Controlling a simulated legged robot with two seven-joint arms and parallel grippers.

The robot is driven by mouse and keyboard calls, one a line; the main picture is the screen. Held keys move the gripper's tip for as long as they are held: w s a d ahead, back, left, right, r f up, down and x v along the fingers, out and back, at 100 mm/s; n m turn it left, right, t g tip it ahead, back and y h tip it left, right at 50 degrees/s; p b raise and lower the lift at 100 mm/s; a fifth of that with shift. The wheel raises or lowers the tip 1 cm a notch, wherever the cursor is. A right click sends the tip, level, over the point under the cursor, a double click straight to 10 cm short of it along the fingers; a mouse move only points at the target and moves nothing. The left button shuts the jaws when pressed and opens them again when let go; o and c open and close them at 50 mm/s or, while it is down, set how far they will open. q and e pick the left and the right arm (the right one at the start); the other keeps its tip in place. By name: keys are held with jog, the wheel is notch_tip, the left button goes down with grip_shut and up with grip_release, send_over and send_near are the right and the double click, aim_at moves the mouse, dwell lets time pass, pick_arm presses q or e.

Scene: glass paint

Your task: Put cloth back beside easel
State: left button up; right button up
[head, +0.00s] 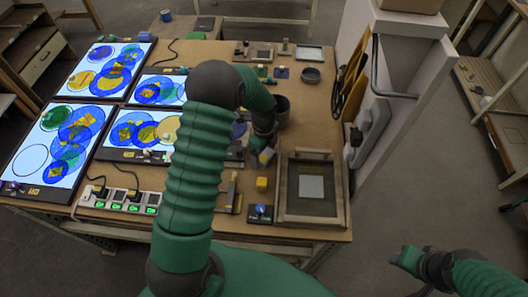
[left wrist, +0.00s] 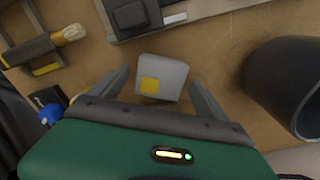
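A small light-grey block-like piece with a yellow square (left wrist: 163,76), possibly the folded cloth, lies on the brown table. It also shows in the head view (head: 267,156) at my left gripper (head: 259,145). In the left wrist view, my left gripper (left wrist: 158,76) has its fingers apart, one on each side of this piece, with gaps visible. A framed stand with a pale panel (head: 312,187), perhaps the easel, is to the right on the table. My right gripper (head: 405,260) is off the table at lower right; its fingers are too small to read.
Lit panels with coloured circles (head: 48,146) fill the table's left side. A dark cup (left wrist: 288,85) stands close to the left gripper's right. A yellow block (head: 262,184), a brush (left wrist: 68,35) and a power strip (head: 118,200) are nearby. A white partition (head: 385,130) borders the right.

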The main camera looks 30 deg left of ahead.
pick_arm(q)
notch_tip(320, 180, up, 17)
jog(key=b, duration=0.1)
jog(key=s+d+f+n+t, duration=0.1)
jog(key=s+d+f+n, duration=0.1)
jog(key=s+d+n, duration=0.3)
jog(key=s+d+f+n+t, duration=0.1)
jog(key=s+d+f+n, duration=0.2)
jog(key=s+d+n, duration=0.3)
jog(key=s+n, duration=0.3)
jog(key=n, duration=0.4)
jog(key=shift+s+d+t, duration=0.25)
jog(key=shift+s+t, duration=0.05)
jog(key=shift+s, duration=0.1)
jog(key=shift+d, duration=0.1)
